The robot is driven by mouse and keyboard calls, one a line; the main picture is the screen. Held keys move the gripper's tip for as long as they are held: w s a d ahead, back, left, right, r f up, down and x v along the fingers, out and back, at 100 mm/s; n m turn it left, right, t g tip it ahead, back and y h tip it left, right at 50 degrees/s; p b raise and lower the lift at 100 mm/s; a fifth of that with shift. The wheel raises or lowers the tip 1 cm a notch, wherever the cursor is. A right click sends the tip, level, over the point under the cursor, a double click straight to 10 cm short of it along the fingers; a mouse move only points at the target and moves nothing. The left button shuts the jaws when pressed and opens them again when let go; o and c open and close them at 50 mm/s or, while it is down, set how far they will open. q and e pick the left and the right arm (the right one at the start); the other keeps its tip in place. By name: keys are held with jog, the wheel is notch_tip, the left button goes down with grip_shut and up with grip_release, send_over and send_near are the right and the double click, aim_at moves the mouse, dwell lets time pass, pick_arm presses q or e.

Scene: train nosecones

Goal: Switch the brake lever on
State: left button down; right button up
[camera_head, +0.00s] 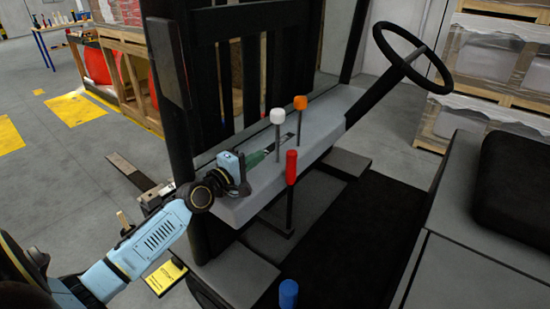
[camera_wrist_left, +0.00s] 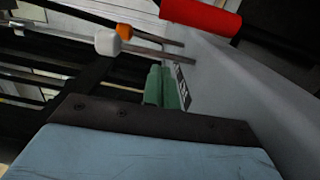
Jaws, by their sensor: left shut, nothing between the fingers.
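A forklift console carries several levers, and no readable label shows which is the brake lever. A red-handled lever (camera_head: 291,168) stands upright on a dark stem at the console's near side; its red grip (camera_wrist_left: 203,14) is at the top of the left wrist view. A white-knobbed lever (camera_head: 278,117) and an orange-knobbed lever (camera_head: 300,103) rise from the console behind it. My left gripper (camera_head: 258,157), with green fingers, is shut and empty, left of the red lever and low by the console top. Its fingers (camera_wrist_left: 163,88) appear apart from all levers. My right gripper is out of view.
The grey console (camera_head: 240,207) lies close under my left gripper. A black mast post (camera_head: 175,90) stands left of it. The steering wheel (camera_head: 412,58) and black seat (camera_head: 515,180) are at right. A blue knob (camera_head: 288,293) is at the bottom.

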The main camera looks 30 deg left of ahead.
aim_at(271, 177)
pick_arm(q)
jog(key=w, duration=0.2)
jog(key=shift+w+d, duration=0.35)
jog(key=shift+d, duration=0.05)
jog(key=shift+d+r+p, duration=0.1)
jog(key=shift+d+p, duration=0.75)
jog(key=shift+d, duration=0.25)
jog(key=shift+w+d, duration=0.1)
jog(key=shift+d, duration=0.55)
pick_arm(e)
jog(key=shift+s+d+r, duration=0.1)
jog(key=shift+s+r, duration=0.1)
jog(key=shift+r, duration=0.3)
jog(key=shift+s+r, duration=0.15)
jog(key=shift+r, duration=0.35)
